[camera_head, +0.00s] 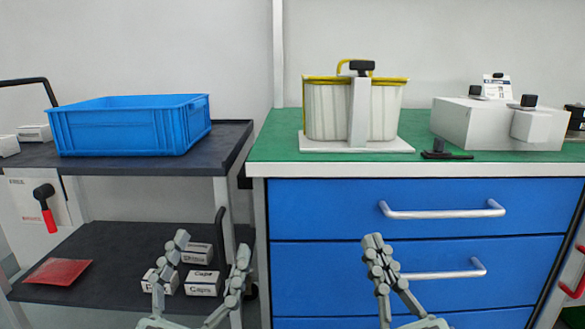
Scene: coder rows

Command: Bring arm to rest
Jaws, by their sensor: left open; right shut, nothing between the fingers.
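My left gripper (207,262) is at the bottom, left of the middle, in the head view. Its two grey fingers are spread apart with nothing between them. It stands in front of the cart's lower shelf. My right gripper (378,262) is at the bottom, right of the middle, in front of the blue drawers (330,255). Its fingers are closed together and hold nothing. Both grippers point upward in the picture, below the level of the worktop.
A blue crate (115,130) stands on the dark cart (228,140). White boxes (202,284) and a red packet (58,271) lie on its lower shelf. The green worktop (275,145) holds a white tub with yellow rim (328,110) and a white device (465,122). Drawer handles (440,212) stick out.

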